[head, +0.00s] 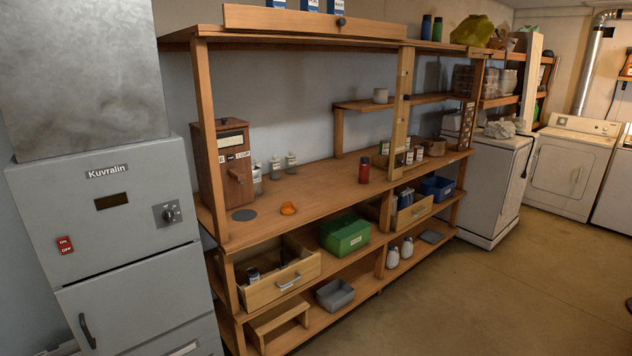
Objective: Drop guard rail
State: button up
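A long wooden board (280,20) stands along the front of the top shelf, upper middle of the head view; it looks like the guard rail. It is raised on edge, tilted slightly, with a dark round knob (341,21) near its right part. Blue and white boxes (311,5) stand behind it, their lower parts hidden by it and their tops cut off by the picture edge. The wooden shelf unit (200,130) carries the board. My gripper is not in view.
A grey Kuvralin cabinet (110,230) stands close at the left. An open drawer (285,287) sticks out of the lower shelf. A green bin (345,235) and a red canister (364,170) are on the shelves. The floor (480,300) at the right is clear.

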aim_at(235, 17)
jog(key=i+l+z, duration=0.1)
jog(key=i, duration=0.35)
jog(key=i+l+z, duration=0.1)
jog(key=i+l, duration=0.15)
jog(key=i, duration=0.2)
